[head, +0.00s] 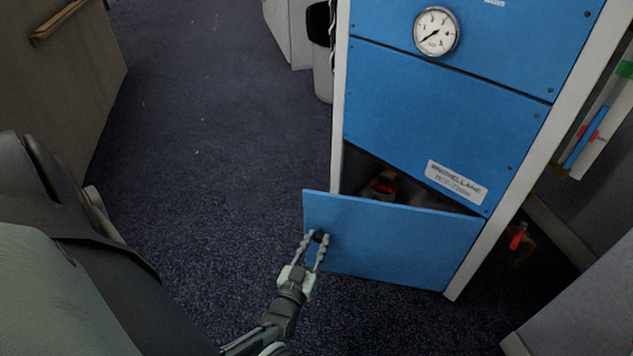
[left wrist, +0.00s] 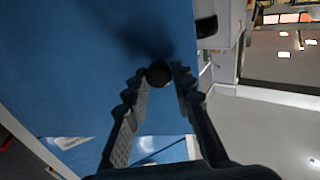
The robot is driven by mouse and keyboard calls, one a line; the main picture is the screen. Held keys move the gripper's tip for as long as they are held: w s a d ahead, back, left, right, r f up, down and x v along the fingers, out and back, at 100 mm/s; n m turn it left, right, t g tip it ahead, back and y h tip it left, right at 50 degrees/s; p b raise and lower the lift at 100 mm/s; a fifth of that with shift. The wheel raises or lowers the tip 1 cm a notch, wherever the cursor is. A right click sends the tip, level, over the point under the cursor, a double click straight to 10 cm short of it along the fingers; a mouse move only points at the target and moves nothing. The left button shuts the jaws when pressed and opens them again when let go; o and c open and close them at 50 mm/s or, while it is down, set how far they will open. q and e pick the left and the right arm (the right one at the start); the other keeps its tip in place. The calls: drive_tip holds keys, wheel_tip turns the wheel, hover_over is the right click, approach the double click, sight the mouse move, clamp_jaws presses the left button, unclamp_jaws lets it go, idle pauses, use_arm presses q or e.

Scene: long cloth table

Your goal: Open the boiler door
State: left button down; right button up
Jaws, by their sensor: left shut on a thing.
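The boiler is a tall blue-panelled cabinet with a white frame. Its lower blue door (head: 400,240) stands partly open, swung out at its left edge, with a dark gap above it. My left gripper (head: 315,240) is shut on the round black door knob (head: 319,236) near the door's left edge. In the left wrist view the knob (left wrist: 158,73) sits between the fingertips against the blue door (left wrist: 75,75). Something red (head: 384,184) shows inside the dark opening, partly hidden. My right gripper is in neither view.
A round pressure gauge (head: 436,31) is on the upper panel and a white label (head: 456,182) on the middle one. A red-handled valve (head: 517,237) is to the right. Dark carpet (head: 220,150) left of the boiler is clear. A tan cabinet (head: 60,80) stands far left.

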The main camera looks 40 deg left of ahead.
sight(322, 206)
use_arm(q)
drive_tip(key=c, duration=1.3)
unclamp_jaws()
wheel_tip(322, 206, up, 10)
drive_tip(key=shift+c, duration=0.5)
